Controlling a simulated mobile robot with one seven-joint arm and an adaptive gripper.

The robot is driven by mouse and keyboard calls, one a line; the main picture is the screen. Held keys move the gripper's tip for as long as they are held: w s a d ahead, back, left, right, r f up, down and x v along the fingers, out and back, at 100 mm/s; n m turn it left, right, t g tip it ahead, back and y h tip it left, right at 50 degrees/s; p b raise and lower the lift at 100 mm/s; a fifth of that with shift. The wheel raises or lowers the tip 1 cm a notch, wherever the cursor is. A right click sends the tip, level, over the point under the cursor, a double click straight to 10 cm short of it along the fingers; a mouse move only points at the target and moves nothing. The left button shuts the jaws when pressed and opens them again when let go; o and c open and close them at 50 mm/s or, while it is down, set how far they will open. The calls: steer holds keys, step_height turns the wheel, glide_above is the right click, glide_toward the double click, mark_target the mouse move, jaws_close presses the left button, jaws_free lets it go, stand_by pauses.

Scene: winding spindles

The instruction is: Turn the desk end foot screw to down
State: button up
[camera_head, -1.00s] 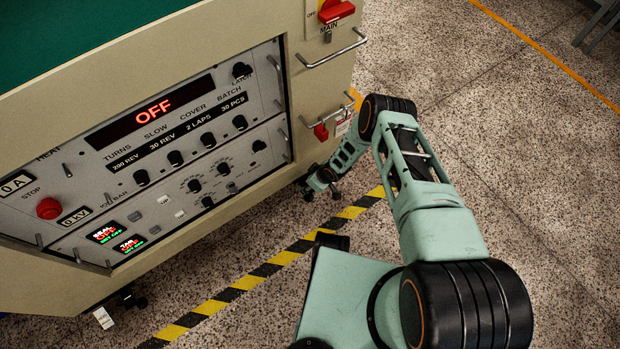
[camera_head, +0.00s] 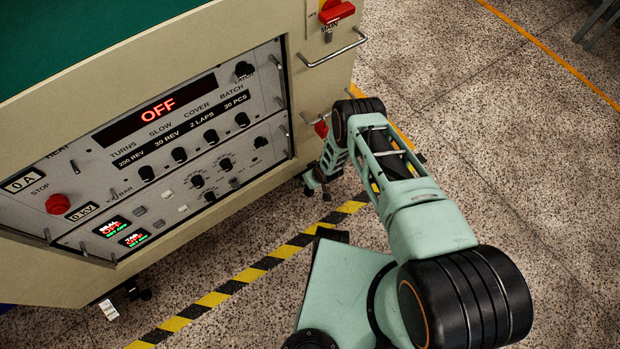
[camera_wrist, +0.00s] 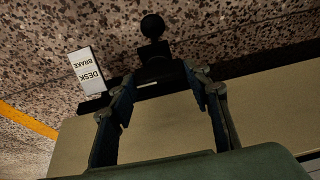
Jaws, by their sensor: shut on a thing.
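In the wrist view my gripper (camera_wrist: 158,82) has its two fingers on either side of a black foot part, which I take to be the desk end foot screw (camera_wrist: 160,72). The fingers are shut on it. A round black ball (camera_wrist: 152,27) stands out beyond it over the speckled floor. A white tag (camera_wrist: 87,70) beside it reads DESK BRAKE, upside down. How far the screw is turned cannot be told.
The cabinet front carries a control panel (camera_head: 170,150) whose display reads OFF. A red main switch (camera_head: 337,12) and metal handle (camera_head: 333,48) jut out above my arm. A black foot (camera_head: 138,292) with a white tag shows at left. Yellow-black floor tape (camera_head: 250,275) crosses open floor.

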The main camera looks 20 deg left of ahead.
steer(key=o, duration=1.2)
steer(key=shift+c, duration=0.2)
steer(key=shift+r, duration=0.1)
steer(key=v, duration=1.1)
steer(key=shift+d+r, duration=0.15)
steer(key=shift+r, duration=0.2)
steer(key=shift+s, duration=0.1)
